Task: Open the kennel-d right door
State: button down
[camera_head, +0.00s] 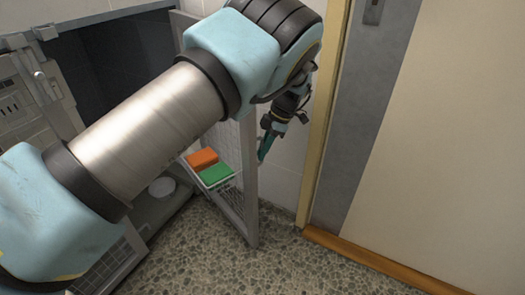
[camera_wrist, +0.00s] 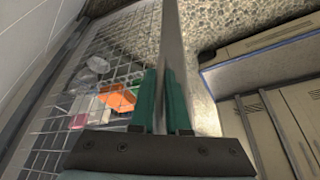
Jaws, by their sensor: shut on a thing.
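The kennel door (camera_head: 250,205) is a grey-framed wire mesh door. It stands swung well out from the kennel (camera_head: 95,55), whose dark interior shows behind my arm. My gripper (camera_head: 264,152) is at the door's outer upright, partly hidden by my wrist. In the wrist view my gripper's teal fingers (camera_wrist: 163,78) are shut on the flat grey door edge (camera_wrist: 172,45), one on each side. The mesh (camera_wrist: 65,135) spreads to the left of the fingers there. My arm covers much of the opening and the upper door in the head view. I cannot read any kennel letter.
A wire basket (camera_head: 226,184) on the door holds an orange item (camera_head: 203,158) and a green item (camera_head: 216,174). A white bowl (camera_head: 162,187) is inside the kennel. A tiled wall and a yellow door frame (camera_head: 322,125) stand close right. Speckled floor (camera_head: 290,265) is clear in front.

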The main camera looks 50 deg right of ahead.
jog(key=shift+w, duration=0.15)
jog(key=c, duration=0.9)
grip_release()
jog(key=v, duration=1)
jog(key=shift+d+r+p, duration=0.1)
jog(key=shift+r+p, duration=0.2)
jog(key=shift+r, duration=0.05)
jog(key=shift+c, duration=0.2)
